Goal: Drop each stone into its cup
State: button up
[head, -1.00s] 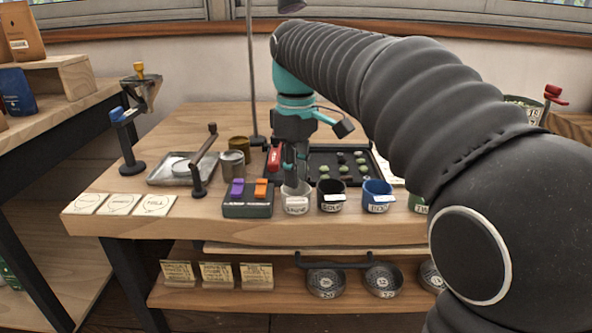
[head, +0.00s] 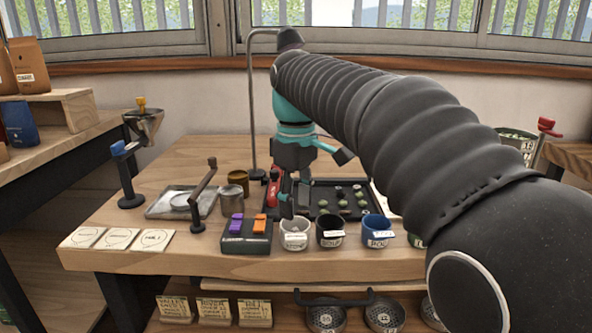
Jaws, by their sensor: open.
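Several small stones, green (head: 343,204) and dark (head: 357,187), lie on a black tray (head: 376,206) at the back of the bench. In front of it stand a white cup (head: 294,238), a black cup (head: 330,235), a blue cup (head: 378,226) and a green cup (head: 415,241), partly hidden by my arm. Labels show on the cups.
A dark box with purple and orange blocks (head: 246,229) stands left of the white cup. A tall stand (head: 251,110) rises behind.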

notch_tip(320, 180, up, 10)
jog(key=shift+r, duration=0.2)
jog(key=shift+s, duration=0.1)
dwell(0.3)
jog(key=s+d+f+m+t, duration=0.2)
jog(key=s+d+f+m, duration=0.3)
jog(key=s+f, duration=0.5)
jog(key=s+d+f+m+t, duration=0.3)
jog(key=s+d+f+m, duration=0.2)
jog(key=s+d+f, duration=0.4)
notch_tip(320, 180, down, 6)
jog(key=shift+s+d+r+m+t, duration=0.2)
jog(key=shift+s+m+t, duration=0.15)
jog(key=shift+s, duration=0.5)
